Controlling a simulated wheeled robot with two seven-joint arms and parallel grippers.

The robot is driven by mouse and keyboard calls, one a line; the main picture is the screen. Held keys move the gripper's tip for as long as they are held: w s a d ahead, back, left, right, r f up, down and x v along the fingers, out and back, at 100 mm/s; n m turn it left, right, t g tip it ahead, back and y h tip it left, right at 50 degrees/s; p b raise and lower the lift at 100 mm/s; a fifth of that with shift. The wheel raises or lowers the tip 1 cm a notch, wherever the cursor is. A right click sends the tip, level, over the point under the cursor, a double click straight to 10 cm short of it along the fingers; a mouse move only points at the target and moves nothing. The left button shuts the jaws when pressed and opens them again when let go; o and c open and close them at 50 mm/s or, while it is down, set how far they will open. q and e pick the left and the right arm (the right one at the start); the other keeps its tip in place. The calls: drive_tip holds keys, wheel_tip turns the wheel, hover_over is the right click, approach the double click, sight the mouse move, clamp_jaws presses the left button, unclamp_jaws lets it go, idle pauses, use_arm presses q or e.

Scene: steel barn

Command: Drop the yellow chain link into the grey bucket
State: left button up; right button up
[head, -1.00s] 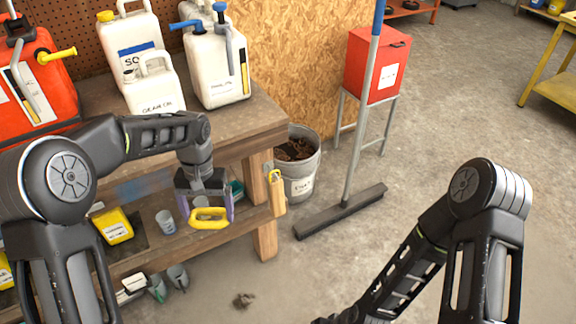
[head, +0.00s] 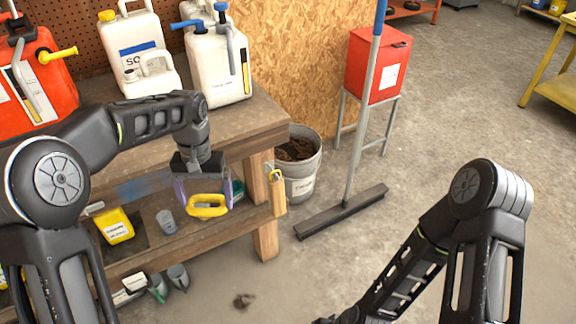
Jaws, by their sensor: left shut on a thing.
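The yellow chain link (head: 207,212) is an oblong ring held between the fingers of my left gripper (head: 203,200). My left gripper is shut on it and points down in front of the wooden bench, left of the bucket. The grey bucket (head: 301,188) stands on the floor just right of the bench leg. It has dark brown stuff inside and a white label, and the bench corner hides part of its left side. My right arm comes in at the lower right, and its gripper is out of the picture.
The wooden bench (head: 243,130) carries white jugs (head: 217,75) and a red can (head: 30,80). A yellow padlock-like thing (head: 277,193) hangs on its front leg.

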use_arm(q)
drive_tip(key=s+f, duration=0.4)
drive_tip(key=f, duration=1)
drive_tip(key=shift+p, duration=0.3)
drive_tip(key=shift+w+d+f, duration=0.1)
